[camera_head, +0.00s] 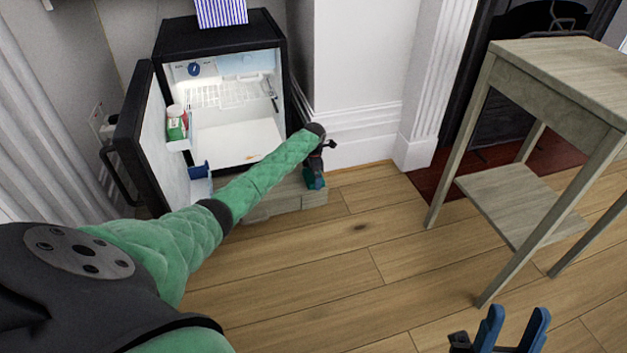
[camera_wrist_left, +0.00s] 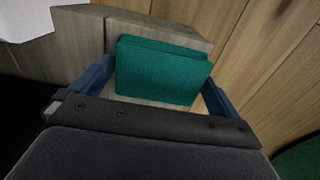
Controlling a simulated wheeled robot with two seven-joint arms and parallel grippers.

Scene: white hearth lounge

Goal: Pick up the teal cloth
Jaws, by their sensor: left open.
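The teal cloth (camera_wrist_left: 160,72) is folded and lies on a pale wooden ledge below the fridge; in the head view a small part of it (camera_head: 315,184) shows under my left gripper. My left gripper (camera_head: 314,178) points down at the cloth. In the left wrist view its blue fingers (camera_wrist_left: 158,88) are open, one on each side of the cloth, which sits between them. I cannot tell whether they touch it. My right gripper (camera_head: 515,325) is at the bottom right of the head view, open and empty above the floor.
The small black fridge (camera_head: 278,45) stands open behind my left arm, its door (camera_head: 135,135) swung to the left. A wooden side table (camera_head: 560,85) with a low shelf stands at the right. The wooden floor (camera_head: 350,270) between is clear.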

